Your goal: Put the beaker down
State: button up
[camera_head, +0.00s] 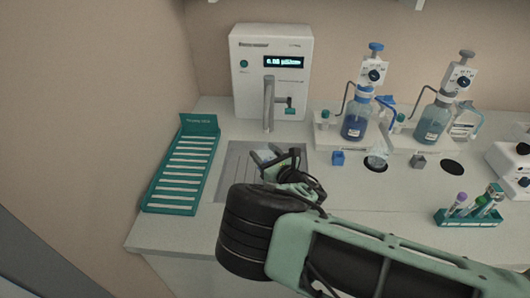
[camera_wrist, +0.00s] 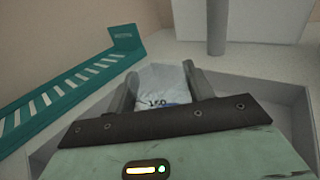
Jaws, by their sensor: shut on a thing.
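My gripper (camera_head: 277,160) is shut on a clear beaker (camera_wrist: 160,84). In the wrist view the beaker sits between the two grey fingers (camera_wrist: 157,90), with part of a dark "150" marking on its wall. Its lower part is hidden behind the gripper's dark front plate. In the head view the gripper is over the grey recessed tray (camera_head: 235,165) in front of the white dispenser, and the beaker is mostly hidden by the fingers. I cannot tell whether the beaker touches the tray.
The white dispenser (camera_head: 272,58) stands behind, with its grey spout column (camera_head: 268,105) close to my gripper. A teal slotted rack (camera_head: 183,165) lies to the left. Blue-liquid bottles (camera_head: 357,118), a clear vessel (camera_head: 376,158) and a teal tube rack (camera_head: 468,216) are to the right.

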jog(key=shift+f+b, duration=0.65)
jog(key=shift+b, duration=0.2)
jog(key=o, duration=1)
jog(key=shift+c, duration=0.2)
jog(key=shift+r, duration=0.1)
jog(key=shift+r+p, duration=0.2)
jog(key=shift+p, duration=0.2)
jog(key=b+v, duration=0.1)
jog(key=v, duration=0.3)
jog(key=b+v, duration=0.1)
jog(key=v, duration=0.3)
jog(key=b+v, duration=0.1)
jog(key=v, duration=0.3)
jog(key=shift+r, duration=0.35)
jog(key=shift+s, duration=0.1)
